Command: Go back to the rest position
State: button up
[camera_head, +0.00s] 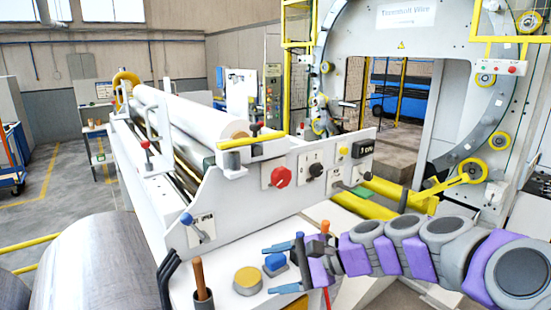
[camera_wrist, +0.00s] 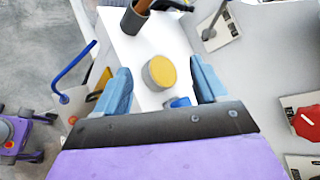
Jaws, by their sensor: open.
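My gripper (camera_head: 274,269) is at the lower middle of the head view, at the end of my purple and grey arm, which reaches in from the right. Its two blue fingers are apart, and they show spread in the wrist view (camera_wrist: 163,84). The gripper holds nothing. It is over the white shelf at the front of the machine.
A cup with a brown stick (camera_head: 203,295) stands on the shelf. The white panel carries a red knob (camera_head: 280,177) and a blue-tipped lever (camera_head: 187,219). A large ring machine (camera_head: 325,45) stands behind. A grey cylinder (camera_head: 95,265) fills the lower left. Open floor lies at left.

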jog(key=s+a+f+n+g+h+b, duration=0.2)
jog(key=s+f+n+h+b, duration=0.15)
jog(key=s+f, duration=0.55)
jog(key=s+d+f+n+g+h+b, duration=0.1)
jog(key=s+d+f+n+h+b, duration=0.2)
jog(key=s+d+f, duration=0.4)
jog(key=s+d+f+n+g+h+b, duration=0.1)
jog(key=s+d+f+n+h+b, duration=0.3)
jog(key=s, duration=1)
jog(key=d+f+h+b, duration=0.2)
jog(key=d+f, duration=0.2)
jog(key=f, duration=0.2)
jog(key=shift+s+d+f+g, duration=0.15)
jog(key=shift+s+d+g, duration=0.05)
jog(key=shift+s+g, duration=0.1)
